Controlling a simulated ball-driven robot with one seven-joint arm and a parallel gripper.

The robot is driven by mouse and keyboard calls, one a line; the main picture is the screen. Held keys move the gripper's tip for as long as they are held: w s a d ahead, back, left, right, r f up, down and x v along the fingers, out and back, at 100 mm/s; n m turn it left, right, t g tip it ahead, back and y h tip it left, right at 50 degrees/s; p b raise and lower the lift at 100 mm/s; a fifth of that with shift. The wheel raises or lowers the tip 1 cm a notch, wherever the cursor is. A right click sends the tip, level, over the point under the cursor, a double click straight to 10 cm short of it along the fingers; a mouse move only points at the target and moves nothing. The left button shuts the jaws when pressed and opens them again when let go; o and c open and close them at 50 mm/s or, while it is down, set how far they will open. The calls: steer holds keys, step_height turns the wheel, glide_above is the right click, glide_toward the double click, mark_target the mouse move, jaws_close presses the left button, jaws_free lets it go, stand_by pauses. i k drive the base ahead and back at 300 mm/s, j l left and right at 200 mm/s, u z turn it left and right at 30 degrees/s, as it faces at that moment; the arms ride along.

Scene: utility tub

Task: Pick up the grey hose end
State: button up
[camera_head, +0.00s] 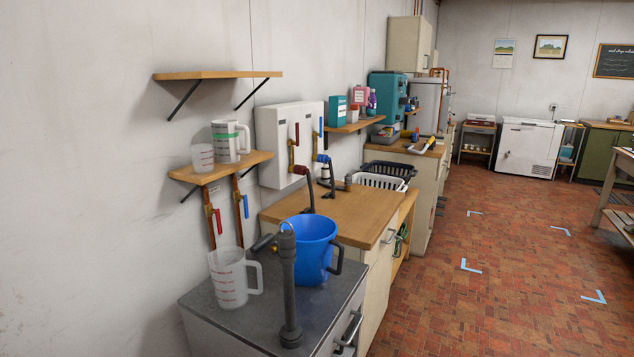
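No gripper of mine shows in this view. A dark grey upright pipe or hose piece (289,290) stands on the grey top (226,318) of the near cabinet, with a wide foot and a thicker collar at its upper end. It stands in front of the blue bucket (318,252) and hides part of it. A short dark grey piece (263,242) lies behind the bucket, partly hidden. Dark hoses (307,192) hang from the valves on the wall over the wooden counter. I cannot tell for certain which of these is the grey hose end.
A clear measuring jug (229,278) stands left of the upright piece, close to the bucket. A wooden shelf (220,168) with two jugs juts from the wall above. The brick floor at right is open.

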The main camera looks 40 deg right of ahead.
mark_target(347, 177)
steer(key=i+l+u, duration=0.1)
steer(key=l, duration=0.4)
steer(key=i+l+u, duration=0.1)
steer(key=l, duration=0.4)
steer(key=i+l, duration=0.2)
steer(key=l, duration=0.35)
steer(key=i+l+u, duration=0.15)
steer(key=l, duration=0.35)
steer(key=l+u, duration=0.1)
steer(key=l, duration=0.4)
steer(key=i, duration=0.05)
